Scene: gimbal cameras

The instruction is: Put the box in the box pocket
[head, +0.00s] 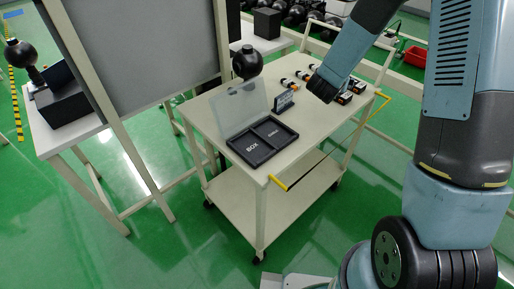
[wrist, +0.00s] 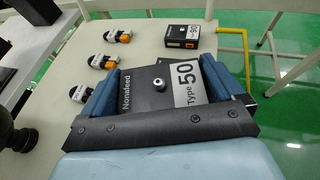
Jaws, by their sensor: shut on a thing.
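My gripper (wrist: 160,82) is shut on a black box (wrist: 158,72) with a white label reading "Type 50", its blue fingers on either side of it. In the head view my gripper (head: 323,86) is over the far part of the cart top, and the held box is hard to make out there. The black tray (head: 258,165) lies at the near end of the cart, its clear lid standing open at the back. Its near-left pocket, marked "BOX" (head: 252,147), looks empty. A second pocket (head: 272,133) with smaller lettering lies beside it and also looks empty.
Another black box (wrist: 183,37) with an orange mark stands on the cart (head: 215,120). Several black-and-orange cylindrical parts (wrist: 104,62) lie left of the held box in the wrist view. A small dark sign (head: 284,101) stands behind the tray. A grey board (head: 150,45) stands left of the cart.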

